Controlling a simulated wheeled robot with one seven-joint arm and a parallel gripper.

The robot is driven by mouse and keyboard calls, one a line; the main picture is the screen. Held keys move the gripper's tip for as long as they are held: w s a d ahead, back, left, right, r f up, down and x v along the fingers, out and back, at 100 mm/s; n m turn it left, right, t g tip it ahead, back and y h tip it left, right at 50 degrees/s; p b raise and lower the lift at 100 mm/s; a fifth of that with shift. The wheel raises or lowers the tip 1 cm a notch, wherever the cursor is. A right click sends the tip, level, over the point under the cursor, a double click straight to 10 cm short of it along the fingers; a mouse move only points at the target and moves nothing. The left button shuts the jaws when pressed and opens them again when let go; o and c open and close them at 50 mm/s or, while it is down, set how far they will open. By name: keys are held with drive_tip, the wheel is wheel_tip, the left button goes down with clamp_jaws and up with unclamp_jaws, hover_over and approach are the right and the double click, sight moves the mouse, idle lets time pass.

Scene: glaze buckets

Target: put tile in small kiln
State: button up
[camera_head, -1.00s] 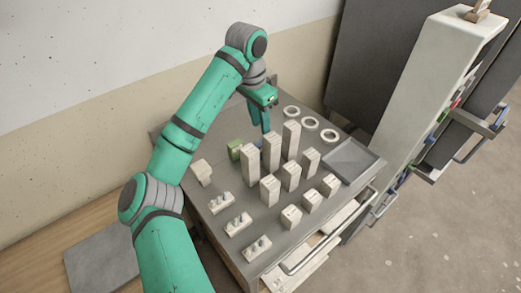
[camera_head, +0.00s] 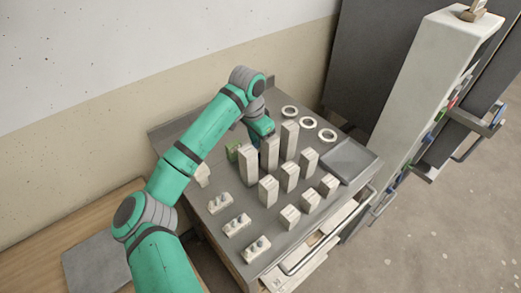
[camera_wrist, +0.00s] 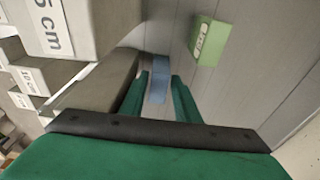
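My gripper (camera_head: 262,130) reaches down behind the tall pale posts on the grey table, its fingertips hidden in the head view. In the wrist view its two green fingers (camera_wrist: 161,86) are apart. A small blue block (camera_wrist: 160,68) shows in line with the gap between them; I cannot tell whether they touch it. A green block (camera_wrist: 207,42) with a white label lies to the right of it, apart from the fingers. The green block also shows in the head view (camera_head: 233,151). I cannot tell which piece is the tile, and I cannot pick out a small kiln.
Pale posts (camera_head: 248,167) of several heights stand close to my gripper. Three white rings (camera_head: 308,122) and a grey tray (camera_head: 349,160) lie to the right on the table (camera_head: 206,150). Low pegged pieces (camera_head: 237,224) stand at the front left. A tall pale cabinet (camera_head: 425,80) is at right.

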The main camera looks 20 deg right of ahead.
drive_tip(key=shift+s, duration=0.15)
clamp_jaws()
drive_tip(key=shift+r, duration=0.15)
